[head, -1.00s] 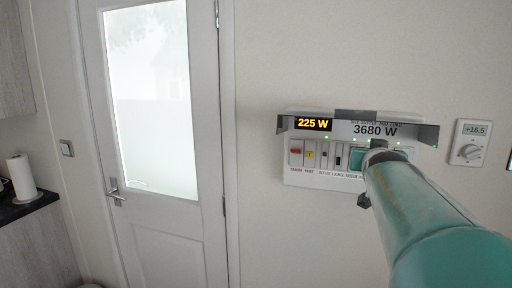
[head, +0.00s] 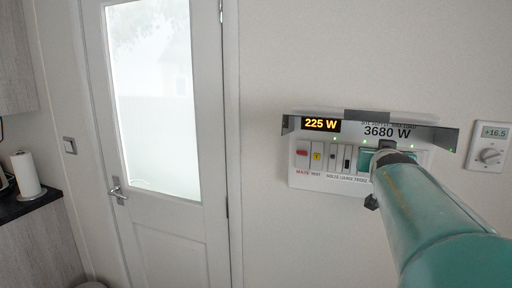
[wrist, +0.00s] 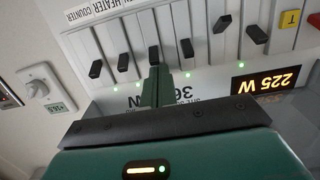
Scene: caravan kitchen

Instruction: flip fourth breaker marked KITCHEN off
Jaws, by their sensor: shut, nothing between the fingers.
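The breaker panel (head: 330,183) is a white box on the wall with several dark levers under a grey hood. In the wrist view it appears upside down. There, counting from the yellow test button, the fourth lever (wrist: 155,55) stands directly beyond my fingertips; whether they touch cannot be told. Its own label cannot be read. In the head view my gripper (head: 384,150) and arm hide the panel's right-hand levers.
The second lever (wrist: 222,23) sits farther from the readout than its neighbours. The third lever (wrist: 187,48) is close beside my fingers. The grey hood (head: 291,123) overhangs the panel. A thermostat (head: 488,148) is right of it, a door (head: 160,220) left.

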